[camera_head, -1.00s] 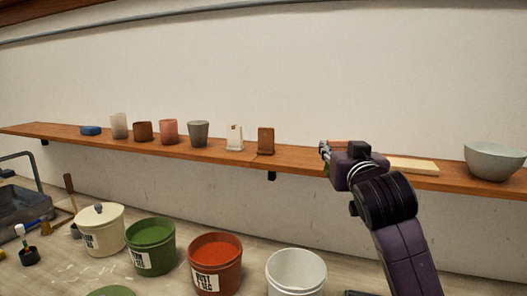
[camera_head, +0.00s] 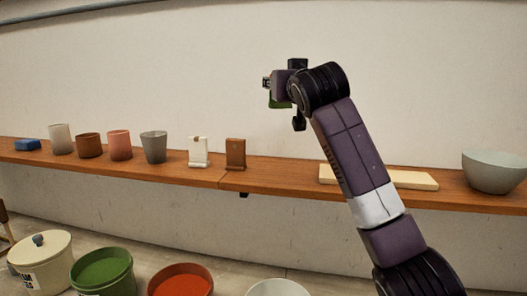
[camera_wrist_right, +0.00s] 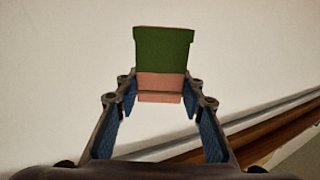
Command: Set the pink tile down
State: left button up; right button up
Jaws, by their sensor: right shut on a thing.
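The pink tile (camera_wrist_right: 160,82) is in my right gripper (camera_wrist_right: 160,98), which is shut on it. In the right wrist view its outer part is green and a pink band shows near the fingers. In the head view only a small green piece of the tile (camera_head: 280,104) shows below my right gripper (camera_head: 274,88). The gripper is raised in front of the wall, well above the wooden shelf (camera_head: 275,187), and the tile touches nothing else that I can see. My left gripper is not in view.
A white tile (camera_head: 199,151) and a brown tile (camera_head: 236,154) stand upright on the shelf, with several cups to their left. A pale board (camera_head: 413,180) lies partly behind my arm, left of a grey bowl (camera_head: 495,170). Shelf between brown tile and board is clear. Buckets stand below.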

jog(key=f, duration=0.4)
jog(key=shift+s+d+f+p, duration=0.15)
jog(key=shift+s+f+p, duration=0.15)
jog(key=shift+s+p, duration=0.1)
jog(key=f, duration=0.2)
jog(key=f+p, duration=0.1)
jog(key=f, duration=0.5)
jog(key=shift+w+f, duration=0.15)
jog(key=shift+w, duration=0.2)
notch_tip(320, 180, down, 3)
jog(key=shift+w+f+p, duration=0.1)
jog(key=shift+f+p, duration=0.05)
jog(key=shift+p, duration=0.5)
jog(key=shift+f, duration=0.15)
jog(key=o, duration=1.3)
jog(key=shift+f, duration=0.1)
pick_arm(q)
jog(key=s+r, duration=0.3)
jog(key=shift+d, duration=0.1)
